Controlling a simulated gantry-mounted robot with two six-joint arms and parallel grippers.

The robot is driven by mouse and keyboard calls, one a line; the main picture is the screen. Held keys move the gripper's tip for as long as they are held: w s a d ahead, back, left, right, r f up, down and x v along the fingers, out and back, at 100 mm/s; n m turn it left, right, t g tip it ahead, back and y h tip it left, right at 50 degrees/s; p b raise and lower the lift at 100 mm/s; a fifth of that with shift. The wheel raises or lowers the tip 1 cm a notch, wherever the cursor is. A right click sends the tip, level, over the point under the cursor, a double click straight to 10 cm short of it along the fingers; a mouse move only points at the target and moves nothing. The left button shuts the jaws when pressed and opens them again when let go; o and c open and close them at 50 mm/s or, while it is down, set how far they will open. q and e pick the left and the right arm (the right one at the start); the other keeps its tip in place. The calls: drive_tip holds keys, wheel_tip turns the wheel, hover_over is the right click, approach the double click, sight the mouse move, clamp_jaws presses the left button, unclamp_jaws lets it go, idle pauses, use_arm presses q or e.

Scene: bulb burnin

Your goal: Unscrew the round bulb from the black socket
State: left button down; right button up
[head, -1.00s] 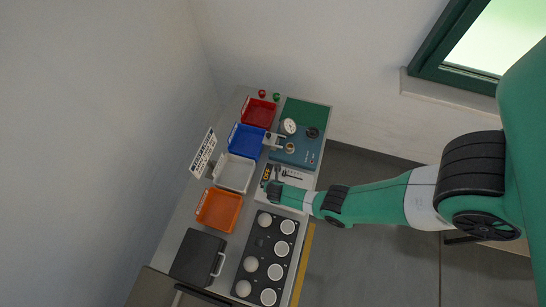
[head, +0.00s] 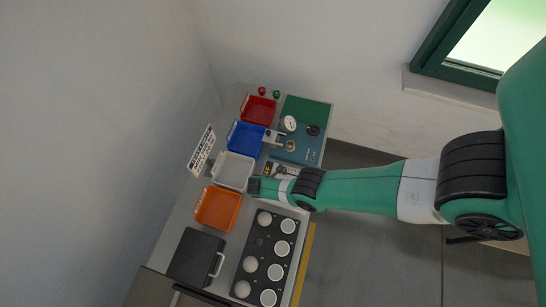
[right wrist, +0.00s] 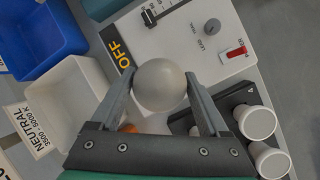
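A round, pale bulb (right wrist: 160,85) sits between the two fingertips of my right gripper (right wrist: 161,78) in the right wrist view. The fingers appear to touch it on both sides. The bulb's base and the black socket are hidden behind the globe, so I cannot tell whether they are joined. In the head view my right gripper (head: 256,187) is over the table, by the white panel (head: 273,169) and right of the white bin; the bulb is hidden there. My left gripper is not in view.
A black rack (head: 252,252) with several round white bulbs stands in front. White (head: 233,171), orange (head: 218,208), blue (head: 246,138) and red (head: 258,110) bins line the left. A black case (head: 197,256) lies at the near left. The panel has a red switch (right wrist: 234,53).

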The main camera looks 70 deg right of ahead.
drive_tip(key=c, duration=0.9)
drive_tip(key=shift+r+p, duration=0.1)
drive_tip(key=shift+p, duration=0.2)
drive_tip(key=n+t+p, duration=0.1)
drive_tip(key=n, duration=0.1)
drive_tip(key=n+t+p, duration=0.1)
drive_tip(key=n, duration=0.1)
drive_tip(key=n+t+p, duration=0.1)
drive_tip(key=n+p, duration=0.1)
drive_tip(key=n, duration=0.1)
drive_tip(key=shift+s+r, duration=0.15)
drive_tip(key=shift+r, duration=0.1)
drive_tip(key=n+t, duration=0.1)
drive_tip(key=n, duration=0.1)
drive_tip(key=shift+n+y+p, duration=0.3)
drive_tip(key=shift+f+n+t+y, duration=0.3)
drive_tip(key=shift+n+t, duration=0.1)
drive_tip(key=shift+n, duration=0.7)
drive_tip(key=shift+n+t+y, duration=0.4)
drive_tip(key=shift+n+y, duration=0.1)
drive_tip(key=shift+n, duration=1)
drive_tip(key=o, duration=1.3)
drive_tip(key=shift+c, duration=0.2)
drive_tip(key=shift+w, duration=0.2)
